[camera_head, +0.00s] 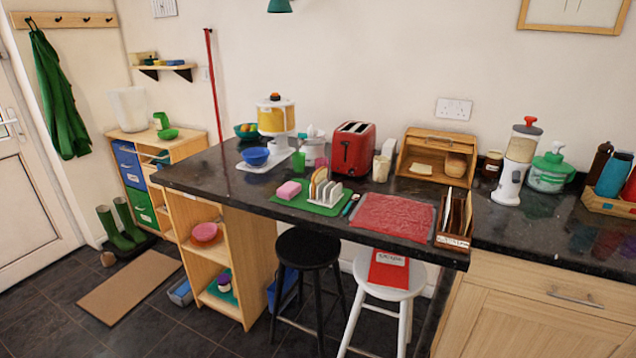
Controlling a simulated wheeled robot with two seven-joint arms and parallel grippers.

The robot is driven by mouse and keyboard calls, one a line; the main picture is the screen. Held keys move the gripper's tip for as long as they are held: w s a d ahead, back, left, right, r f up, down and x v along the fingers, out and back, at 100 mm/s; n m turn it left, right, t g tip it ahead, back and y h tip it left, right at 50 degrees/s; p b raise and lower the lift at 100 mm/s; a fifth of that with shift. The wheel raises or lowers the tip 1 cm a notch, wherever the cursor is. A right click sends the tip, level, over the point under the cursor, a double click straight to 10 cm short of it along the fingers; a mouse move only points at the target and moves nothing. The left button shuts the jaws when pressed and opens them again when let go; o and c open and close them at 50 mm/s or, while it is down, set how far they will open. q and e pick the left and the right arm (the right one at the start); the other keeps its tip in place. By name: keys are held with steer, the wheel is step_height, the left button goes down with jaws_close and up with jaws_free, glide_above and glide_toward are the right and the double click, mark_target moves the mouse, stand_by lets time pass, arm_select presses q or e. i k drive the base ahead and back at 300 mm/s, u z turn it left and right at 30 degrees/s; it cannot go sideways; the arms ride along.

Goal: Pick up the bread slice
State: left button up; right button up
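A pale, flat piece that looks like a bread slice (421,168) lies inside the open wooden bread bin (436,141), at its left. A brown loaf (455,165) sits to its right in the bin. A white toast rack (330,195) stands on a green mat (290,201) and holds what looks like a toasted slice (318,182) upright at its left end. Neither of my grippers shows in the head view.
A red toaster (352,150) stands left of the bin. A red mat (395,216) and a wooden box (455,222) lie in front of it. A white-and-red dispenser (518,160) stands to the right. Black and white stools (388,284) stand at the counter's front.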

mark_target(319, 175)
steer(key=z, duration=0.55)
steer(key=k, duration=0.65)
steer(key=z, duration=1.2)
steer(key=i, duration=1.35)
steer(key=u, duration=0.85)
steer(key=i, duration=0.6)
steer(key=u, duration=0.65)
